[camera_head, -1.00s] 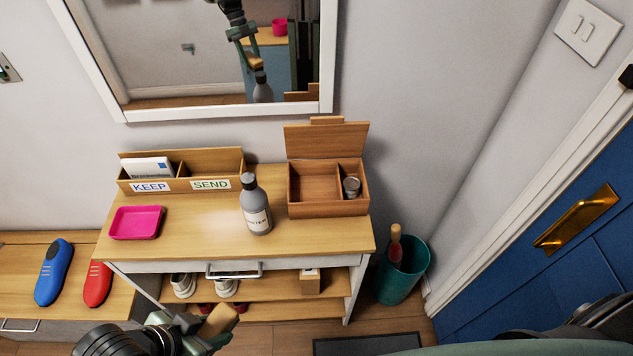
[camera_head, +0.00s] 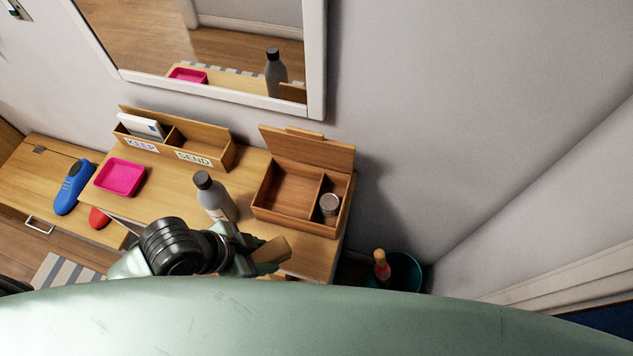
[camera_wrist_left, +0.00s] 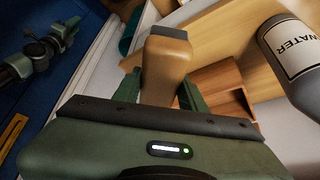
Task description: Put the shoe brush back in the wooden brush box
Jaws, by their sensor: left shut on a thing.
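The shoe brush (camera_head: 271,251) has a wooden body, and my left gripper (camera_head: 258,262) is shut on it. In the left wrist view the brush (camera_wrist_left: 166,62) sticks up between the two green fingers (camera_wrist_left: 157,85), with a dark grey part at its far end. The wooden brush box (camera_head: 268,213) stands open on the table, its lid raised at the back. Its left compartment is empty; its right one holds a small round tin (camera_head: 329,204). The gripper is in front of the box, towards me, apart from it in the picture.
A grey water bottle (camera_head: 213,196) stands just left of the box, close to my left gripper. A pink tray (camera_head: 120,177) and a KEEP/SEND letter holder (camera_head: 190,155) stand further left. A teal bin (camera_head: 404,272) is on the floor at right.

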